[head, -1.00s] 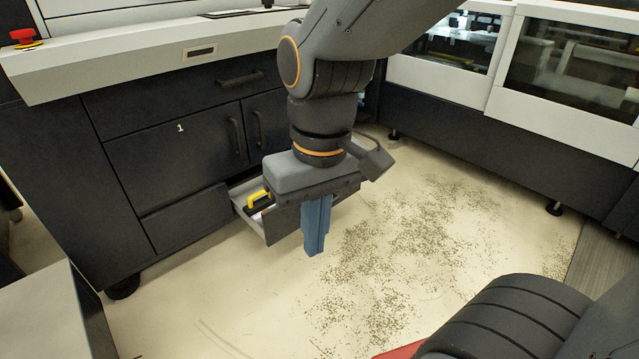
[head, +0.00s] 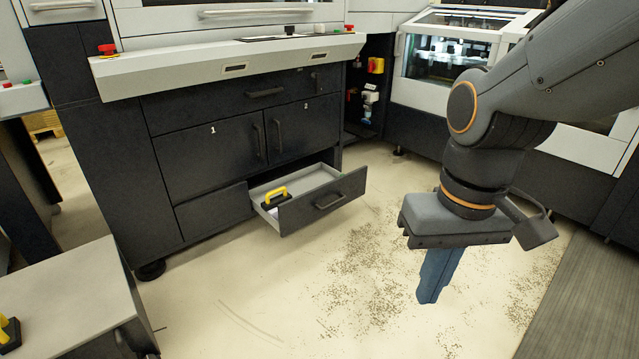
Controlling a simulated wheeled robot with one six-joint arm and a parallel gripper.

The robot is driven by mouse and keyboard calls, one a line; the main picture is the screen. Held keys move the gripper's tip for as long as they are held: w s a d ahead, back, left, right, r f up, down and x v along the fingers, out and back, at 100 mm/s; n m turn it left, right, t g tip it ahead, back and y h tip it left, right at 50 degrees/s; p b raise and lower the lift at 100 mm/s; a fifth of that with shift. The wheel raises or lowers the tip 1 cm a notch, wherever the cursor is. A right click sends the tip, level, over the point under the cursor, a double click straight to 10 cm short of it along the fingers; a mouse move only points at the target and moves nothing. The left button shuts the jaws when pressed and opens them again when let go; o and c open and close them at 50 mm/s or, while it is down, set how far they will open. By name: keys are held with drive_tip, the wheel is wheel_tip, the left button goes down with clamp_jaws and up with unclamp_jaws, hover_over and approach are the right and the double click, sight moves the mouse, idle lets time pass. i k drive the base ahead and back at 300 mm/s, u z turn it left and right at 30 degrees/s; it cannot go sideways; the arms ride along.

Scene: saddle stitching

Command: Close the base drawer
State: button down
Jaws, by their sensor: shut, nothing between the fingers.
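The base drawer (head: 312,208) is pulled out at the bottom of the dark machine cabinet. My gripper (head: 430,297) points down to the right of the drawer, over the speckled floor. Its blue fingers are shut and empty, and they appear clear of the drawer front.
The cabinet (head: 210,160) has closed doors and a closed upper drawer above the base drawer. A grey table (head: 62,285) with another yellow-handled block (head: 8,330) stands at the lower left. The floor (head: 290,285) before the drawer is free apart from dark specks.

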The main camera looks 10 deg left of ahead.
sight(317, 190)
drive_tip(key=u, duration=0.6)
drive_tip(key=i, duration=0.55)
drive_tip(key=u, duration=0.55)
drive_tip(key=i, duration=1.2)
drive_tip(key=z, duration=0.7)
